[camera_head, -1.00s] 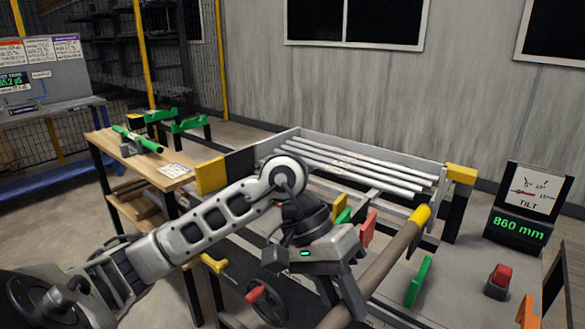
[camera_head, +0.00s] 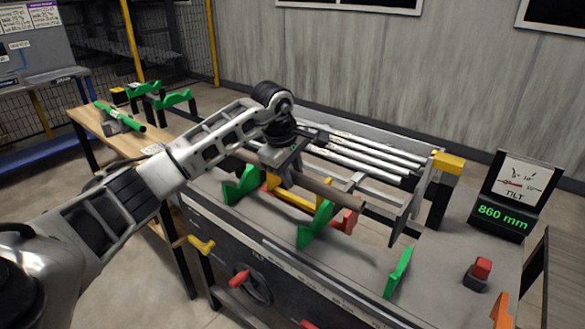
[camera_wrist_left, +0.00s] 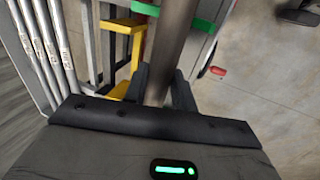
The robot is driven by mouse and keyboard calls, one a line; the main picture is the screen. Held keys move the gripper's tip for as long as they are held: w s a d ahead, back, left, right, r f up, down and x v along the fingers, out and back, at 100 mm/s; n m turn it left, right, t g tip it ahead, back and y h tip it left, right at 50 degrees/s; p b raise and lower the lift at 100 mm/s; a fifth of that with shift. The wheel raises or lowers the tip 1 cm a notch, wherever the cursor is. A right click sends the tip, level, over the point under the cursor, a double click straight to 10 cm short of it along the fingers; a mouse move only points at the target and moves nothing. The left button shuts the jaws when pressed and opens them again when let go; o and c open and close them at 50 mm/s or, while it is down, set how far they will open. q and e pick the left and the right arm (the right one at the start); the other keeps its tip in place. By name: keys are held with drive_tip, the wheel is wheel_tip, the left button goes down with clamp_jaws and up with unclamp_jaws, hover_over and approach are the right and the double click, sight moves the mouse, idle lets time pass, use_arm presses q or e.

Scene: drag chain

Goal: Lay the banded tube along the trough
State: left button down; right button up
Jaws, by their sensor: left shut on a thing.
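My left gripper (camera_head: 288,180) is shut on a grey-brown tube (camera_head: 330,190), gripping it partway along its length. The tube also shows in the left wrist view (camera_wrist_left: 176,35), running up and away between the fingers (camera_wrist_left: 160,85). It lies roughly lengthwise over the bench, above or at two green notched supports (camera_head: 240,186) and (camera_head: 314,226). I cannot tell whether it touches them. In the wrist view green support parts (camera_wrist_left: 201,25) show at both sides of the tube. No band on it can be made out now. My right gripper is out of view.
A rack of several white rods (camera_head: 370,150) lies behind the tube, with a yellow-capped post (camera_head: 448,163) at its right. Yellow and red brackets stand close by the tube. Another green piece (camera_head: 398,272), a red button (camera_head: 482,268) and a tilt display (camera_head: 503,212) are at the right.

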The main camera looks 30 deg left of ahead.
use_arm(q)
drive_tip(key=shift+f+b, duration=0.45)
drive_tip(key=shift+f, duration=0.25)
wheel_tip(320, 180, down, 2)
drive_tip(key=shift+f+b, duration=0.25)
drive_tip(key=shift+b, duration=0.7)
drive_tip(key=shift+f+b, duration=2.05)
drive_tip(key=shift+f, duration=1.15)
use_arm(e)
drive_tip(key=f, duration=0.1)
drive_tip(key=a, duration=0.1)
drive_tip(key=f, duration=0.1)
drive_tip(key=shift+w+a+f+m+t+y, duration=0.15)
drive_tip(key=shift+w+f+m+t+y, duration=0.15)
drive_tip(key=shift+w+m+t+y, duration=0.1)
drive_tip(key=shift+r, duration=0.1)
use_arm(q)
drive_tip(key=c, duration=1.1)
unclamp_jaws()
drive_tip(key=shift+o, duration=0.2)
drive_tip(key=shift+f, duration=0.1)
